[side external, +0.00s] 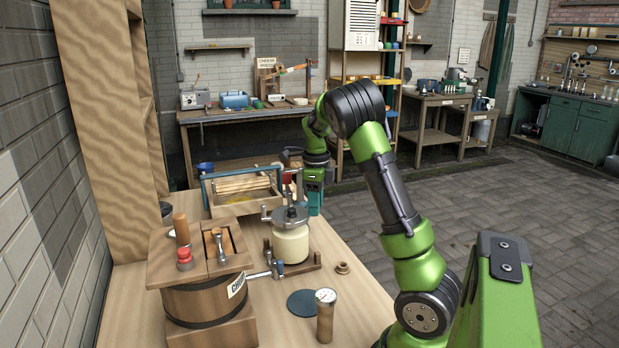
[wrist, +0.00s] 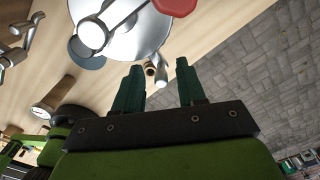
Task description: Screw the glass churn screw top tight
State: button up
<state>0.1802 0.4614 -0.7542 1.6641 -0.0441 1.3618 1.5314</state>
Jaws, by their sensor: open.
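The glass churn (side external: 290,244) stands upright on the bench with pale contents in its jar. Its grey metal screw top (side external: 291,216) sits on the jar mouth, with a crank and a red knob (side external: 287,178) above it. In the wrist view the round metal top (wrist: 120,42) is at the upper left, with the red knob (wrist: 176,5) at the top edge. My gripper (side external: 314,205) is just behind and right of the churn, at about lid height. In the wrist view its two dark green fingers (wrist: 159,68) are apart, with nothing held between them. I cannot tell whether the thread is tight.
A wooden barrel churn (side external: 203,300) stands at the front left. A framed wooden box (side external: 238,203) is behind the glass churn. The bench's front right is clear.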

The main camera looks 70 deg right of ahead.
notch_tip(320, 180, up, 17)
dwell(0.4)
jog(key=a+f+n+t, duration=0.3)
jog(key=a+f+n, duration=0.3)
jog(key=a+n, duration=0.85)
jog(key=s+a+f+n+t+y, duration=0.1)
jog(key=s+a+n+t, duration=0.1)
jog(key=a+n, duration=0.5)
jog(key=s+a+n+t+y, duration=0.1)
jog(key=s+a+n+t, duration=0.1)
jog(key=s+a+n, duration=0.3)
jog(key=a+n, duration=0.3)
jog(key=a, duration=0.3)
jog(key=shift+s+f, duration=0.25)
jog(key=shift+f, duration=0.1)
